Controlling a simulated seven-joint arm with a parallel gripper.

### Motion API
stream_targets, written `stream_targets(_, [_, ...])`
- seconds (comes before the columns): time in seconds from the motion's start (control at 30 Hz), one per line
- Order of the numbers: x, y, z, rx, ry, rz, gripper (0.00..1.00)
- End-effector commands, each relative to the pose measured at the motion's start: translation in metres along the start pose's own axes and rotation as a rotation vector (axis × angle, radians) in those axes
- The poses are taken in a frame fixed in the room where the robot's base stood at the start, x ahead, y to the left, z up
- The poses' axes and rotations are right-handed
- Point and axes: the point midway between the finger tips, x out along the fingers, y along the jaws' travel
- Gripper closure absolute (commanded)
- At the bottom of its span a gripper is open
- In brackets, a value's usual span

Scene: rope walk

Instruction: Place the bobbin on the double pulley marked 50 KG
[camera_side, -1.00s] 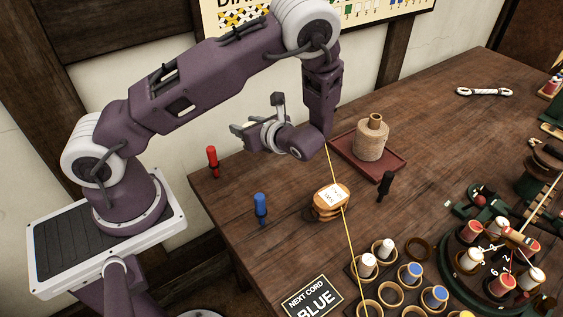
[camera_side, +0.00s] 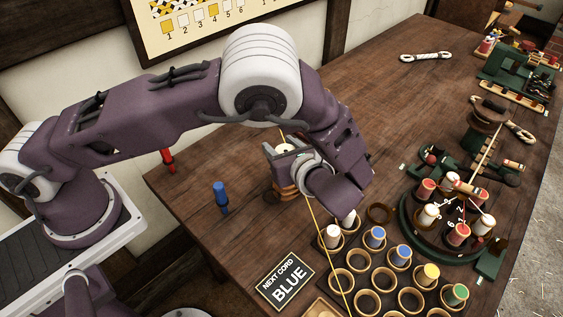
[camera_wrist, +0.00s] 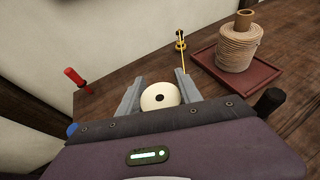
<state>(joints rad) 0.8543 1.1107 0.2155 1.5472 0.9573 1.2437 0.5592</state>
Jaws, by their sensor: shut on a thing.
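My gripper (camera_side: 279,155) is shut on a bobbin. The bobbin's pale round end with a dark centre hole shows between the two grey fingers in the wrist view (camera_wrist: 160,96), and a small part shows in the side view (camera_side: 285,148). The wooden double pulley (camera_side: 284,191) stands on the table just below my gripper in the side view. The gripper hides most of it, and no 50 KG marking is readable. I cannot tell whether bobbin and pulley touch. The pulley is not visible in the wrist view.
A yellow cord (camera_side: 318,222) runs close past my gripper. Blue (camera_side: 221,197) and red (camera_side: 167,159) pegs stand at left. A bobbin rack (camera_side: 383,281) and round green stand (camera_side: 408,222) lie at right. A twine spool (camera_wrist: 237,47) sits on a red tray (camera_wrist: 205,56).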

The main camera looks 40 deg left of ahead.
Motion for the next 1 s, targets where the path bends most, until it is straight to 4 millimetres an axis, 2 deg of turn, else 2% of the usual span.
stream_targets(0.1, [0.010, 0.001, -0.023, 0.003, -0.001, 0.002, 0.97])
stream_targets(0.2, [0.015, 0.001, -0.035, 0.001, 0.000, 0.001, 0.97])
stream_targets(0.57, [0.017, 0.001, -0.039, 0.000, 0.000, 0.001, 0.97])
stream_targets(0.6, [0.017, 0.000, -0.038, -0.001, 0.001, 0.001, 0.51])
stream_targets(0.67, [0.017, 0.000, -0.038, -0.001, 0.001, 0.001, 0.39])
stream_targets(1.0, [0.015, 0.000, -0.036, -0.002, 0.001, 0.001, 0.37])
